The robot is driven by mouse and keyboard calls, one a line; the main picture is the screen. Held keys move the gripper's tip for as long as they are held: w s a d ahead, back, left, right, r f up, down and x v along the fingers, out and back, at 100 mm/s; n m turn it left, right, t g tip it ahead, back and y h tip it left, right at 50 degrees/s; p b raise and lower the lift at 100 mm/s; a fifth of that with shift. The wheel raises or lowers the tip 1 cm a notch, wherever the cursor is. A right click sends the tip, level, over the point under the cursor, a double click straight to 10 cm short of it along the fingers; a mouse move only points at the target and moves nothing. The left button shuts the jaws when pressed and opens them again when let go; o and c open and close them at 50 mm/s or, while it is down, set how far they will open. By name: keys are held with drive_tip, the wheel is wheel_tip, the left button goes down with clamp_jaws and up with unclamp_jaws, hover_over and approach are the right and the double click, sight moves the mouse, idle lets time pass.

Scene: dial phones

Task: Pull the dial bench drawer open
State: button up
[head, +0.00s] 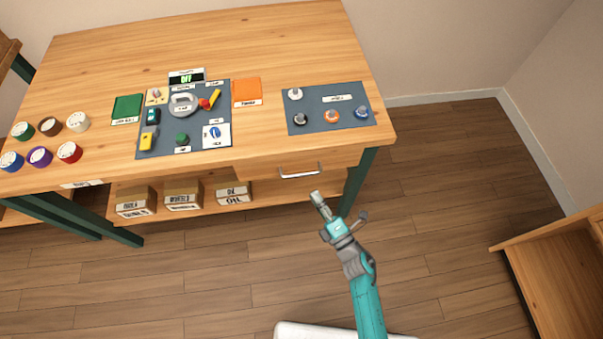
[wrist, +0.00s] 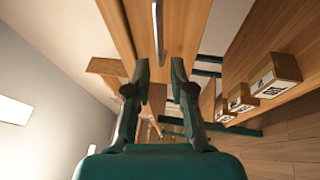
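The dial bench (head: 130,45) is a wooden bench with dark green legs. Its drawer (head: 262,168) is under the right part of the top and looks shut. A silver bar handle (head: 300,174) is on the drawer front. My gripper (head: 315,195) is just in front of and below the handle, apart from it. In the wrist view my gripper (wrist: 159,64) has its two fingers spread, with nothing between them. The handle (wrist: 158,30) shows there as an upright bar, ahead of the fingertips and lined up with the gap. The drawer front (wrist: 128,32) lies behind it.
A grey mat (head: 285,90) with several knobs lies above the drawer. Another mat (head: 222,90) with several parts lies to its left. Labelled boxes (head: 184,201) stand on the lower shelf. A wooden piece of furniture (head: 555,265) is at right. The floor (head: 430,180) between is clear.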

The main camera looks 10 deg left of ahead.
sight(302, 174)
drive_tip(key=x, duration=0.9)
drive_tip(key=shift+d, duration=0.1)
clamp_jaws()
